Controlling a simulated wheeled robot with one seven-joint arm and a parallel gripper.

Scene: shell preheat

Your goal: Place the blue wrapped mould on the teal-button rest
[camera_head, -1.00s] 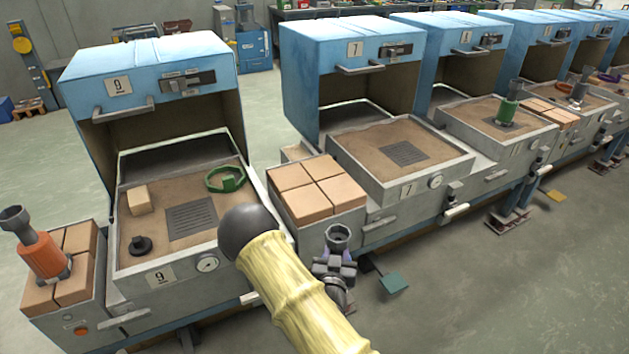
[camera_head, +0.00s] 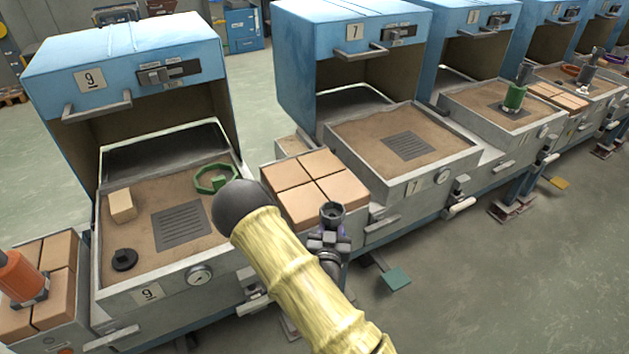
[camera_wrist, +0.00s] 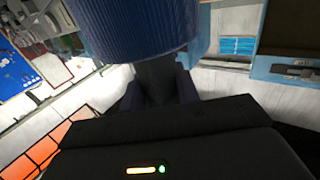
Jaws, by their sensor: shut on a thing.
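The blue wrapped mould (camera_wrist: 140,28) fills the top of the wrist view as a ribbed blue cylinder. My gripper (camera_wrist: 158,88) is shut on it. In the head view my gripper (camera_head: 328,243) shows beyond my yellow-sleeved arm, with the mould's dark funnel top (camera_head: 332,212) upright above it. Most of the mould's body is hidden there. The funnel overlaps the front right part of a four-block brick rest (camera_head: 315,172) between stations 9 and 7. I cannot tell its height above or distance from the bricks. No teal button shows; the rest's front is partly hidden by my arm.
Station 9's sand bed (camera_head: 140,235) holds a green ring (camera_head: 216,178), a tan block (camera_head: 122,205) and a black knob piece (camera_head: 124,260). An orange mould (camera_head: 22,275) stands on the left brick rest. Station 7's bed (camera_head: 370,140) is clear. A teal plate (camera_head: 397,278) is near the floor.

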